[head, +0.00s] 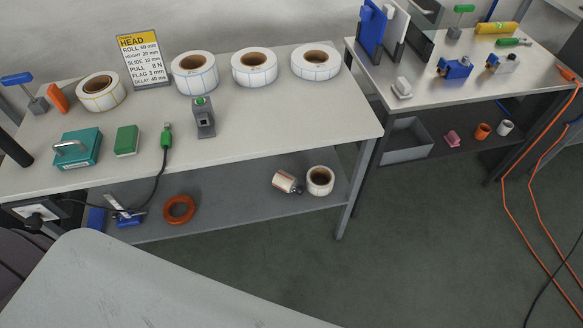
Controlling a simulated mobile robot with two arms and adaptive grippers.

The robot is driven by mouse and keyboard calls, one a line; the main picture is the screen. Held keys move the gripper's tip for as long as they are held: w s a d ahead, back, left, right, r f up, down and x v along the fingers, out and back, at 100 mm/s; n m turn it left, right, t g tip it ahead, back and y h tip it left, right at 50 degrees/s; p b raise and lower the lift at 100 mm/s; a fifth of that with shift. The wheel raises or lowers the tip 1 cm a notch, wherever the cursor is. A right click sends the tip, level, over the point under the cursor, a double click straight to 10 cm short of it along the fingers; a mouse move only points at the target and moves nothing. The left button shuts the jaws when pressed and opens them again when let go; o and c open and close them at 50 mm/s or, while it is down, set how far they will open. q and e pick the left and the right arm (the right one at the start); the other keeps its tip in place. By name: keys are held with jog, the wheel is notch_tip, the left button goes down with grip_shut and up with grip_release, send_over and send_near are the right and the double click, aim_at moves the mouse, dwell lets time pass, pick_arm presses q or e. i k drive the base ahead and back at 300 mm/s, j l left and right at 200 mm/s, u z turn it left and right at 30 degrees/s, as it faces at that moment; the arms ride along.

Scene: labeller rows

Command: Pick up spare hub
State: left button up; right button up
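No thing in view is clearly marked as the spare hub, and I cannot tell which one it is. Small round parts lie on the lower shelf of the right bench: an orange cylinder (482,131), a white cylinder (505,127) and a pink piece (453,138). A brown-orange ring (179,209) lies on the left bench's lower shelf. A roll with a metal part (287,182) lies there beside an upright white roll (320,180). Neither of my grippers is in view.
The left bench (270,120) holds several label rolls, a sign (142,62), a teal box (78,149) and a green block (127,141). A grey bin (406,143) sits under the right bench (430,95). Orange cables (505,190) hang to the floor at right. The central floor (400,250) is clear.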

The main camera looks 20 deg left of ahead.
aim_at(288, 183)
jog(key=i+j+u, duration=0.15)
jog(key=j, duration=0.25)
jog(key=i+j+u, duration=0.1)
jog(key=j, duration=0.35)
jog(key=i+j+u, duration=0.15)
jog(key=j, duration=0.25)
